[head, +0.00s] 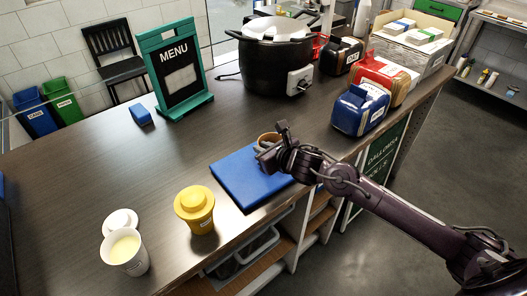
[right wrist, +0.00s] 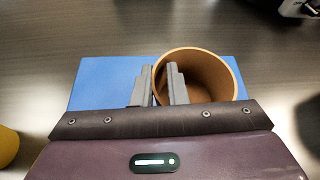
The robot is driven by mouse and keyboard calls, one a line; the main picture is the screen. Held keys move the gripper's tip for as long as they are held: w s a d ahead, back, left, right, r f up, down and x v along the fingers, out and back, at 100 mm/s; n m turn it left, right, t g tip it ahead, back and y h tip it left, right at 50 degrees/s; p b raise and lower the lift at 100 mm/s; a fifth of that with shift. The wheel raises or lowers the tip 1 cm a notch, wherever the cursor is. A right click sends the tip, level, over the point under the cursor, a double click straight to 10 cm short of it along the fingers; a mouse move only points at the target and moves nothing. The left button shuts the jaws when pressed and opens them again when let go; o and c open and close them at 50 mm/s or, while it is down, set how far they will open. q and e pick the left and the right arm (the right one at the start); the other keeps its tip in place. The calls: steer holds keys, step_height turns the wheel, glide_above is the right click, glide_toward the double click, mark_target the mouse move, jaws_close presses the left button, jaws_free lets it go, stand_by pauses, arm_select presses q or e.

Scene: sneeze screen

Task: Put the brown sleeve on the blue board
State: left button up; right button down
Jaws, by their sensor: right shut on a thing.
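The brown sleeve (head: 266,138) is an open ring, seen at the far edge of the blue board (head: 243,182) in the head view. My right gripper (head: 268,150) is shut on the sleeve's wall. In the right wrist view its two fingers (right wrist: 162,84) pinch the left side of the sleeve (right wrist: 208,66), one finger inside and one outside. There the sleeve overlaps the right part of the board (right wrist: 102,80) and reaches slightly past its edges. I cannot tell whether the sleeve touches the board. My left gripper is not in view.
A blue bag (head: 359,110) and a red bag (head: 388,80) stand to the right.

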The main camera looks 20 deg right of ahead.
steer(key=shift+f, duration=0.85)
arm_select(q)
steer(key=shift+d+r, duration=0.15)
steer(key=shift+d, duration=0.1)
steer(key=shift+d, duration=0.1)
arm_select(e)
steer(key=shift+f, duration=0.2)
steer(key=c, duration=1.4)
jaws_free()
steer(key=shift+c, duration=0.2)
steer(key=shift+r, duration=0.15)
